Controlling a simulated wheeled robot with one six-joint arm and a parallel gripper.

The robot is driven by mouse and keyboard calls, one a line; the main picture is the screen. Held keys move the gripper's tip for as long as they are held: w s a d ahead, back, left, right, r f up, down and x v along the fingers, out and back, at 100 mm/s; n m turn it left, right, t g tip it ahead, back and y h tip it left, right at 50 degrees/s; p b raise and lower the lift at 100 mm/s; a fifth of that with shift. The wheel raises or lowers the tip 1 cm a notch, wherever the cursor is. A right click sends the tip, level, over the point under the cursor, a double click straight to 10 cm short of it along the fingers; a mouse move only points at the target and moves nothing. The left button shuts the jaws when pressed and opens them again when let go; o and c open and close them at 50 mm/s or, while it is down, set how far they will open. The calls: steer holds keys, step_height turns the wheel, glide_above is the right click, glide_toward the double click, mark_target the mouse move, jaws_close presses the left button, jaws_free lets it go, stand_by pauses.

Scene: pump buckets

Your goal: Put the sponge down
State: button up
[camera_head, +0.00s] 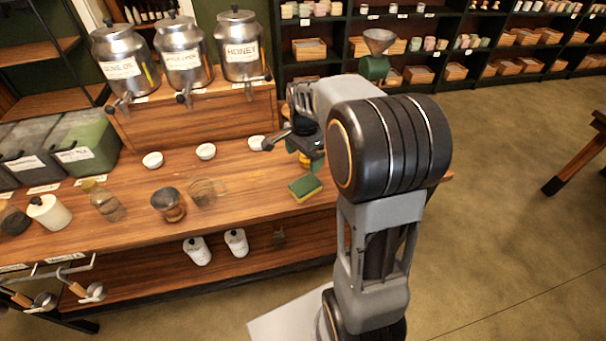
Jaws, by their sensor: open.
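The sponge (305,187), green on top with a yellow lower layer, lies flat on the wooden counter (240,240) near its front right edge. My gripper (308,166) is open, over the counter just behind and above the sponge. It appears apart from the sponge. The fingers are small and partly hidden by my own arm. A small yellow patch shows beside the fingers, and I cannot tell what it belongs to.
Three metal dispensers (183,58) stand on a wooden riser behind. Small white bowls (206,151) sit before them. A glass mug (203,192), brown bowl (168,204) and glass bottle (103,203) stand left of the sponge. Green and grey bins (88,143) are farther left.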

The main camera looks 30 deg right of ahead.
steer(key=s+a+r+n+t, duration=0.1)
steer(key=s+a+n, duration=0.3)
steer(key=s+n, duration=0.3)
steer(key=s+a+r+n+t, duration=0.1)
steer(key=s+a+n, duration=0.3)
steer(key=s+n, duration=0.4)
steer(key=shift+s+a+r+t, duration=0.2)
steer(key=shift+a+t, duration=0.2)
steer(key=shift+t, duration=0.2)
